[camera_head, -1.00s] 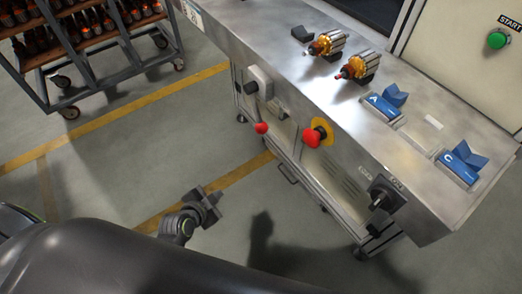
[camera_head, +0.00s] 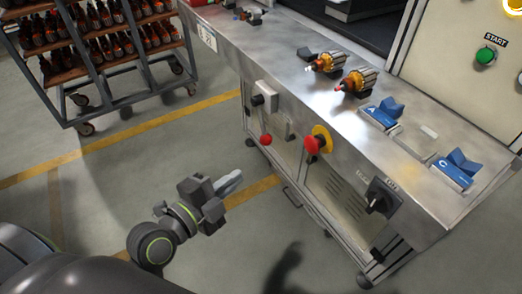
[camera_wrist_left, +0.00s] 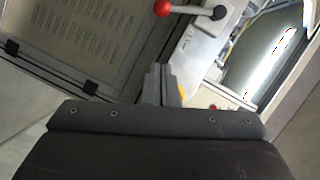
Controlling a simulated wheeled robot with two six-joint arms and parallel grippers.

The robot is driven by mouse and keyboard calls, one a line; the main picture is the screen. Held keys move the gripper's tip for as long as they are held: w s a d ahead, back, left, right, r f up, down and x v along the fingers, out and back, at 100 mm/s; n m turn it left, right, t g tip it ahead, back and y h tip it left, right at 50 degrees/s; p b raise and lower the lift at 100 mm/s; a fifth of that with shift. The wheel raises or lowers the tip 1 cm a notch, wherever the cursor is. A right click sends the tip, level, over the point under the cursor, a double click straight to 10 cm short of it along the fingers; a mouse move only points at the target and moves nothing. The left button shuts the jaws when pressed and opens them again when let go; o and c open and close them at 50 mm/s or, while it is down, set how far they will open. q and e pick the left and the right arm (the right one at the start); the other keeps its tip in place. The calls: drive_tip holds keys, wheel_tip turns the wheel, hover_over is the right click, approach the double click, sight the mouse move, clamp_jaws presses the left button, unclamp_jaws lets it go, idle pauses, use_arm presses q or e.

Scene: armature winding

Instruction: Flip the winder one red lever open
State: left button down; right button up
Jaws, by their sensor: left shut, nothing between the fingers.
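The red lever shows as a red ball (camera_head: 266,139) on the front face of the metal winder bench in the head view. In the left wrist view its red ball (camera_wrist_left: 163,8) sits at the end of a grey rod at the top edge, with the rod running right to a pivot. My left gripper (camera_head: 230,183) is below and left of the lever, apart from it, shut and empty. Its fingers (camera_wrist_left: 161,84) point up toward the lever side in the left wrist view. My right gripper is in neither view.
A red emergency stop (camera_head: 313,145) on a yellow disc sits right of the lever. The floor before the bench is open.

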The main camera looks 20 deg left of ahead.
sight(261, 121)
use_arm(q)
drive_tip(key=shift+w+f, duration=0.1)
drive_tip(key=a+f+x, duration=0.1)
drive_tip(key=a+x, duration=0.1)
drive_tip(key=x, duration=1)
drive_tip(key=shift+w, duration=0.7)
drive_tip(key=shift+a+f, duration=0.15)
